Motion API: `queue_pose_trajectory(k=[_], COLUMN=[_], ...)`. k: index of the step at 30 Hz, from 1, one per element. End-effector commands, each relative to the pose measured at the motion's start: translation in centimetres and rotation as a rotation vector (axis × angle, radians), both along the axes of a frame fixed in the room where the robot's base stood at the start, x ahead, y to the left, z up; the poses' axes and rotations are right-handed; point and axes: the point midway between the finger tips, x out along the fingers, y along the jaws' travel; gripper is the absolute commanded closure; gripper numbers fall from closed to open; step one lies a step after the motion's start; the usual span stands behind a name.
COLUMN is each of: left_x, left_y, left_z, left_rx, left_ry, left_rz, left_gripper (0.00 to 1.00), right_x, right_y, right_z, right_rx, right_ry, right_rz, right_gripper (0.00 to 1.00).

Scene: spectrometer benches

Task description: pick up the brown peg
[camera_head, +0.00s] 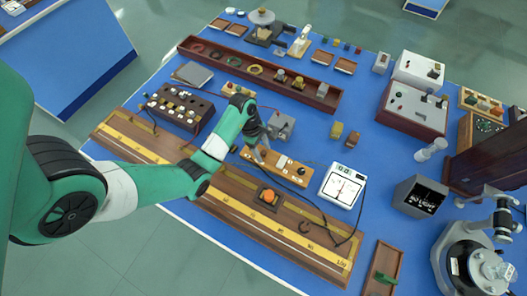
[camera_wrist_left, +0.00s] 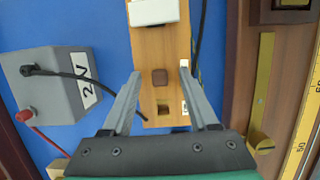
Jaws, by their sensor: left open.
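The brown peg (camera_wrist_left: 160,77) is a small, square-topped block on a light wooden board (camera_wrist_left: 158,48). It shows in the left wrist view, between the two fingers of my left gripper (camera_wrist_left: 160,70). The fingers are open, one on each side of the peg, with a gap on both sides. A dark square hole (camera_wrist_left: 163,109) lies in the board near the peg. In the head view my left gripper (camera_head: 257,147) is over the left end of the same board (camera_head: 275,160), and I cannot make out the peg there. My right gripper is not in view.
A grey box (camera_wrist_left: 55,82) labelled 2V, with black and red leads, stands left of the board. A white block (camera_wrist_left: 152,11) sits on the board. A white meter (camera_head: 342,186) and a long wooden rail (camera_head: 235,209) are close by.

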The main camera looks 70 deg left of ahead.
Motion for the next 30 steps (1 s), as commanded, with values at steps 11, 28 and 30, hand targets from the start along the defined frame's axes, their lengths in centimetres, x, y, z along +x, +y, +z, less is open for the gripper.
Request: queue_pose_trajectory(k=[11,28,30], left_x=[0.0,0.0,0.0], left_y=[0.0,0.0,0.1], left_z=[0.1,0.9,1.8], left_rx=[0.0,0.001,0.001], left_ry=[0.0,-0.001,-0.003], left_rz=[0.0,0.0,0.0], left_gripper=[0.92,1.0,1.0], right_x=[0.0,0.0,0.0], right_y=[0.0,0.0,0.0], right_z=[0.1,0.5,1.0], right_rx=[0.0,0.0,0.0], right_ry=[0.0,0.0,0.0], right_rz=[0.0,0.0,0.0], right_gripper=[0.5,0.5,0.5])
